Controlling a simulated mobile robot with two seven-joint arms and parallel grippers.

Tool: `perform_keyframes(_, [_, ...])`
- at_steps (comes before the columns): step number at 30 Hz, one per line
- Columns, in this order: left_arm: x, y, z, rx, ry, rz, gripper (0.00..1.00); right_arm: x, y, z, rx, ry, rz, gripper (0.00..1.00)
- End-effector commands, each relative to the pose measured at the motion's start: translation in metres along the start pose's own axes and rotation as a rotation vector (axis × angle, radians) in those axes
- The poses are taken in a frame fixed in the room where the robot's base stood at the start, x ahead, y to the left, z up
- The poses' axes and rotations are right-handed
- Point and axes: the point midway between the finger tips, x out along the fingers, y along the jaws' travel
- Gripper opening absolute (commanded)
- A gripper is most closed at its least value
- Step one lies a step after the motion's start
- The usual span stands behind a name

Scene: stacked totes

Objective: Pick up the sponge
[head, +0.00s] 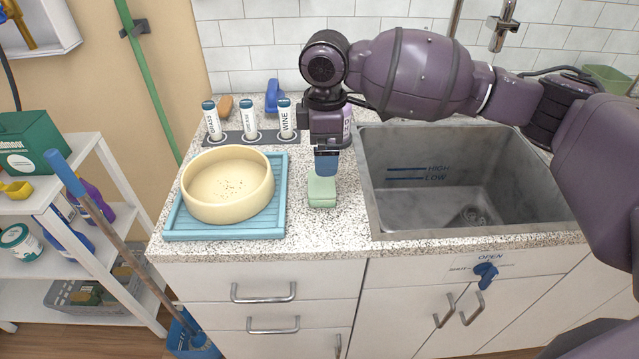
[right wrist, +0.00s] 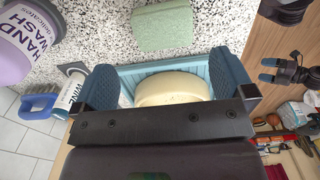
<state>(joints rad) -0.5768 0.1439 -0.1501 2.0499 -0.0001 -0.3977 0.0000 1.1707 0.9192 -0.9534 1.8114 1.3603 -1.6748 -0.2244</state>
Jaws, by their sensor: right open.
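The sponge (head: 321,190) is a pale green block lying flat on the speckled counter, between the blue tray and the sink. It also shows at the top of the right wrist view (right wrist: 163,27). My right gripper (head: 327,163) points down just above and behind the sponge in the head view. In the right wrist view its blue finger pads (right wrist: 165,84) are wide apart with nothing held, and the sponge lies beyond them. My left gripper (right wrist: 268,70) is small at the right of the wrist view, away from the counter, with its blue fingertips apart. The head view does not show it.
A cream bowl (head: 228,188) stands on a blue ridged tray (head: 272,228) left of the sponge. The sink (head: 374,208) is to the right. Labelled bottles (head: 248,120) stand behind the tray. A hand wash bottle (right wrist: 22,42) is near my right gripper.

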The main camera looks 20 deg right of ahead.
Motion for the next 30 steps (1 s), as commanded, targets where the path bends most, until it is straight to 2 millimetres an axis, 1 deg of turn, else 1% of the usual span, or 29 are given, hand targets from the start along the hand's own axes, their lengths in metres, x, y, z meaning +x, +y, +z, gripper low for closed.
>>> perform_keyframes(1, [0.000,0.000,0.007,0.000,-0.012,0.000,0.82,0.011,0.000,0.000,0.000,-0.003,-0.005,1.00])
perform_keyframes(3, [0.000,0.000,0.011,0.001,-0.021,0.000,0.82,0.023,-0.001,0.000,0.000,-0.002,-0.006,1.00])
perform_keyframes(6, [0.002,0.000,0.011,0.003,-0.021,0.002,0.82,0.036,-0.001,0.000,0.000,-0.002,-0.006,1.00])
perform_keyframes(13, [0.007,0.001,-0.002,0.008,0.008,0.006,0.82,0.048,-0.001,-0.001,0.000,-0.001,-0.003,1.00])
perform_keyframes(22, [0.013,0.003,0.011,0.009,-0.012,0.010,0.82,0.088,-0.005,-0.005,0.000,-0.003,-0.006,1.00])
perform_keyframes(25, [0.013,0.003,0.011,0.009,-0.012,0.010,0.82,0.093,-0.005,-0.005,0.000,-0.001,-0.004,1.00])
perform_keyframes(30, [0.012,0.003,0.006,0.009,-0.004,0.010,0.82,0.092,-0.004,-0.005,0.000,0.000,0.000,1.00])
